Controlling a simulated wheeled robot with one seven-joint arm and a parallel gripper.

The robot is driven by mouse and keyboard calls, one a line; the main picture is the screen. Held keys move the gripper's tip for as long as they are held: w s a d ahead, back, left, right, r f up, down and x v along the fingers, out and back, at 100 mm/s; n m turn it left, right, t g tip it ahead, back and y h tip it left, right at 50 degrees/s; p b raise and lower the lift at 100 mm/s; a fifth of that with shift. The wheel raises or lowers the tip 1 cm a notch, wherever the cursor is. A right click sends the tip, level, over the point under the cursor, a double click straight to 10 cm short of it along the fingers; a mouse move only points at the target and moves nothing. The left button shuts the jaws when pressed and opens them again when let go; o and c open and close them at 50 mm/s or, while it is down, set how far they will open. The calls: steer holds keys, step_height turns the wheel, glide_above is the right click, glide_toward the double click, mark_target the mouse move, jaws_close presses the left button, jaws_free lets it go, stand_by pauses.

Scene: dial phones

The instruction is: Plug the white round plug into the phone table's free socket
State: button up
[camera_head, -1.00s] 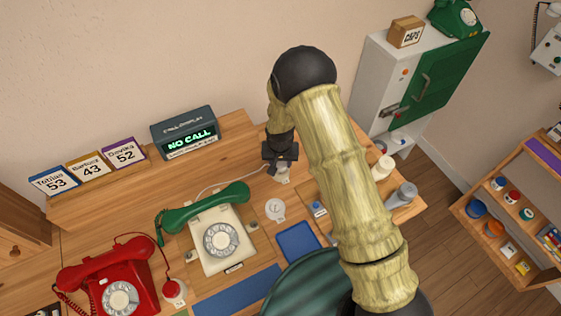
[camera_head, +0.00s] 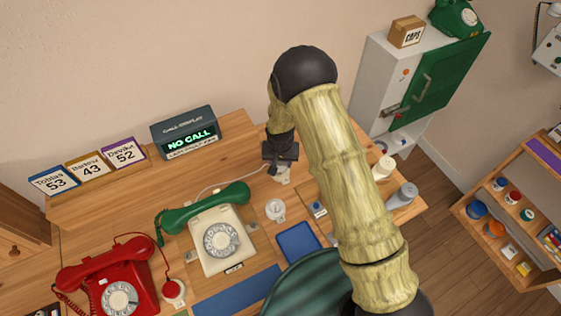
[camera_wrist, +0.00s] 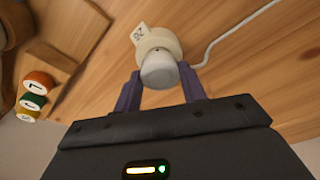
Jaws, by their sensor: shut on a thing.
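My gripper (camera_head: 281,158) is at the back of the phone table (camera_head: 240,170), its two fingers shut on the white round plug (camera_wrist: 159,70). In the wrist view, the plug sits between the purple fingertips (camera_wrist: 163,92). A round cream piece with a small numbered tag (camera_wrist: 155,42) is right at the plug's far end; I cannot tell whether they are joined or only lined up. A white cord (camera_wrist: 232,33) runs off to the upper right. In the head view, a pale round socket (camera_head: 275,208) with nothing in my grasp near it lies in front of my gripper.
A cream phone with green handset (camera_head: 220,238) stands left of the socket, and a red phone (camera_head: 118,290) farther left. The call display (camera_head: 185,136) reads NO CALL. A blue pad (camera_head: 299,243) lies in front.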

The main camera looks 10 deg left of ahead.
steer(key=shift+f+b, duration=0.6)
steer(key=shift+f, duration=0.1)
stand_by(0.5)
steer(key=o, duration=1)
steer(key=shift+c, duration=0.2)
steer(key=shift+r, duration=0.15)
step_height(320, 180, up, 17)
steer(key=s+b, duration=0.2)
steer(key=shift+s+d, duration=0.15)
steer(key=shift+s, duration=0.2)
steer(key=shift+d, duration=0.1)
